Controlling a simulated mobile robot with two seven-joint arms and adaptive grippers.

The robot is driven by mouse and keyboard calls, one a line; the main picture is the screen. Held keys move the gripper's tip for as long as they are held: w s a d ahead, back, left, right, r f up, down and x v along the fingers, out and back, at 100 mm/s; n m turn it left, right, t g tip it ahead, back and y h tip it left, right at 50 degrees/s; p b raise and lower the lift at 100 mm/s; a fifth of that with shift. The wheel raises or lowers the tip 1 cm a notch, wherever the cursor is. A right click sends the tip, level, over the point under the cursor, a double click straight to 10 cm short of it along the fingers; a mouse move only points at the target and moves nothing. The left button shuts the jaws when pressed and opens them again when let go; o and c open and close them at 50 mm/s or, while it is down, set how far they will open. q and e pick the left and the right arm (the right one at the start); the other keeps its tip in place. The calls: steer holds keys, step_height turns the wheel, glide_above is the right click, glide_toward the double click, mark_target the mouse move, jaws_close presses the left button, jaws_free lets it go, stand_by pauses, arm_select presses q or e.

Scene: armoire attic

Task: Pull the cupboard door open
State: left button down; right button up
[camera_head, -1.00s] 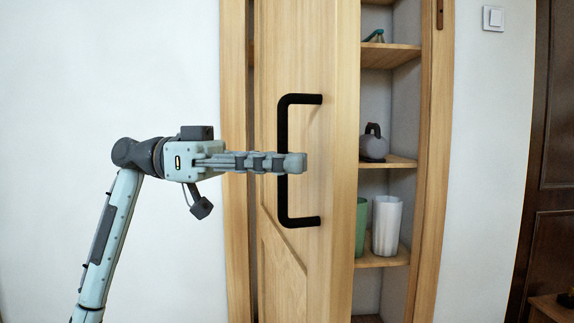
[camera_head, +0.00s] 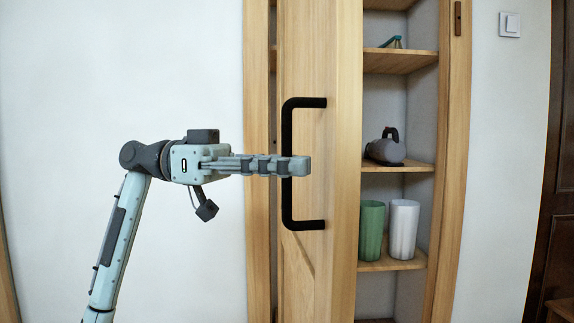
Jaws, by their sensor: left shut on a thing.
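The wooden cupboard door (camera_head: 338,160) stands ajar, seen at a steep angle, with shelves showing to its right. Its black bar handle (camera_head: 287,205) is upright on the door's front. My left gripper (camera_head: 300,166) reaches in from the left and is shut on the middle of the handle's vertical bar. The fingers cover that part of the bar. My right gripper is not in view.
A green cup (camera_head: 371,230) and a white cup (camera_head: 403,229) stand on the shelf below. A light switch (camera_head: 509,25) is on the right wall. A dark door (camera_head: 555,150) stands at the far right.

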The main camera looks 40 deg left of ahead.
arm_select(q)
steer(key=c, duration=1.6)
jaws_free()
steer(key=shift+f, duration=0.1)
steer(key=v, duration=1.2)
